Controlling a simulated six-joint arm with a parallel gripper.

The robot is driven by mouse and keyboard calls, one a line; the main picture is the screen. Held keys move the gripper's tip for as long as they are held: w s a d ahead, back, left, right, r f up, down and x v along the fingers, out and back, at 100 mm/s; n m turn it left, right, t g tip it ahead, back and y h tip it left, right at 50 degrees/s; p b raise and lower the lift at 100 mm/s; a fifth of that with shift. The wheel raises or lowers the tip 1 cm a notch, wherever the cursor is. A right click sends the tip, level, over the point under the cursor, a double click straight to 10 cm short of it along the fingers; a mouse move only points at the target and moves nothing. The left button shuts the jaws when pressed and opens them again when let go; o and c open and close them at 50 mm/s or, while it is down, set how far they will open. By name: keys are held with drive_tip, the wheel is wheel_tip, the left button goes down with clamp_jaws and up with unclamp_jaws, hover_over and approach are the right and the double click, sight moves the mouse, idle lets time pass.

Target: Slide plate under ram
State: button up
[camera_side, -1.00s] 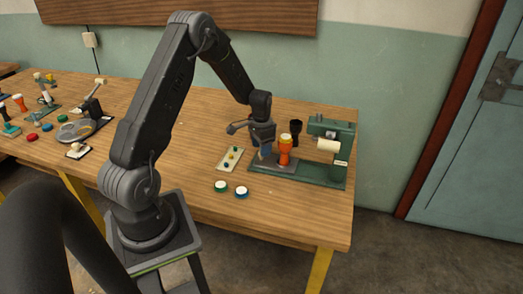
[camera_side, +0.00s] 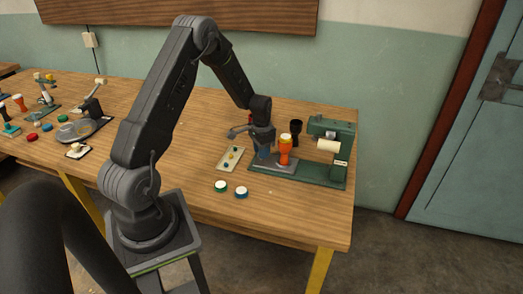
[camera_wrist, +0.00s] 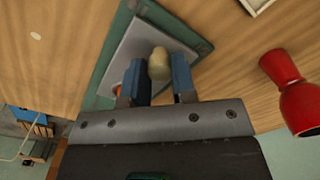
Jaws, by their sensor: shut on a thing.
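A grey plate (camera_side: 275,164) lies on the long green base (camera_side: 322,178) of a press. An orange goblet drum (camera_side: 285,150) with a pale top stands upright at the plate. The cream cylinder (camera_side: 328,145), which looks like the ram, lies horizontally to the right, apart from the drum. My gripper (camera_side: 264,153) is low at the left part of the plate. In the wrist view, the blue fingers of my gripper (camera_wrist: 160,82) are shut on a beige knob (camera_wrist: 159,63) above the grey plate (camera_wrist: 139,43). Only a sliver of orange shows beside the left finger.
A black goblet (camera_side: 296,128) stands behind the base. A red goblet (camera_wrist: 292,92) shows at right in the wrist view. A pale board (camera_side: 230,158) with small knobs and two lidded pots (camera_side: 221,187) (camera_side: 241,192) lie left of the base. Bare table lies in front.

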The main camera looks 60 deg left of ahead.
sight(290, 150)
clamp_jaws()
drive_tip(key=w+d, duration=0.7)
drive_tip(key=shift+w, duration=0.1)
drive_tip(key=shift+d, duration=0.1)
drive_tip(key=o, duration=0.9)
unclamp_jaws()
